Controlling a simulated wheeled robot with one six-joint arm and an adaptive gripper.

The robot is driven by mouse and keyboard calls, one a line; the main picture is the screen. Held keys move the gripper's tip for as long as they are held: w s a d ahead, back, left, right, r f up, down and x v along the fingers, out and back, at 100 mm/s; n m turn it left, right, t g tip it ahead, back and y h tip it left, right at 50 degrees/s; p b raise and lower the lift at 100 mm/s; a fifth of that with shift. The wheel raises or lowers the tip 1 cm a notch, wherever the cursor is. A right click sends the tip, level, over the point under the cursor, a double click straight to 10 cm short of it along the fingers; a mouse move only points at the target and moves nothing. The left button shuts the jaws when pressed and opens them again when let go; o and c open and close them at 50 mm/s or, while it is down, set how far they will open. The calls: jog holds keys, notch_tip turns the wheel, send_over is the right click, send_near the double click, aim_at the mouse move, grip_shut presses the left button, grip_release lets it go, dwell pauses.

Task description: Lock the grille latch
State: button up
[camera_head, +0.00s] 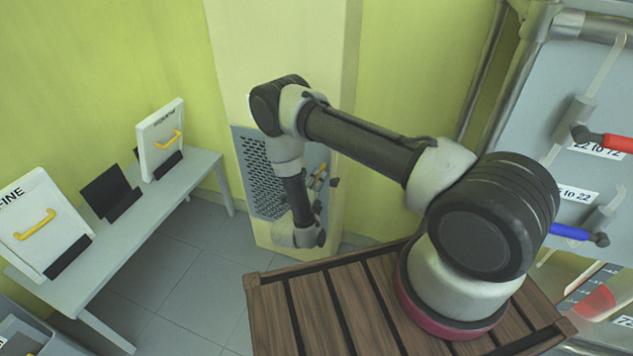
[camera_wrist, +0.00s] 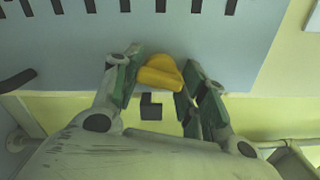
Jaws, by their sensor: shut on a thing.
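The grille (camera_head: 262,180) is a grey-blue perforated panel low on the cream column in the head view. In the wrist view its plate (camera_wrist: 120,50) shows dark slots along the top. The latch (camera_wrist: 160,74) is a yellow knob at the plate's lower edge. My gripper (camera_wrist: 158,85) has its green-padded fingers on both sides of the yellow latch and is shut on it. In the head view my gripper (camera_head: 322,180) is at the grille's right side, and my arm hides part of the panel. A small dark square bracket (camera_wrist: 151,106) shows just below the latch.
A grey bench (camera_head: 150,225) at the left holds white panels with yellow handles (camera_head: 160,140) and a black stand (camera_head: 110,192). A grey cabinet with red (camera_head: 605,140) and blue handles stands at the right. Tiled floor (camera_head: 190,270) is clear between bench and column.

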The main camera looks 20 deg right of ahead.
jog(key=shift+m, duration=2.1)
jog(key=o, duration=1)
jog(key=shift+o, duration=0.2)
jog(key=v, duration=1.2)
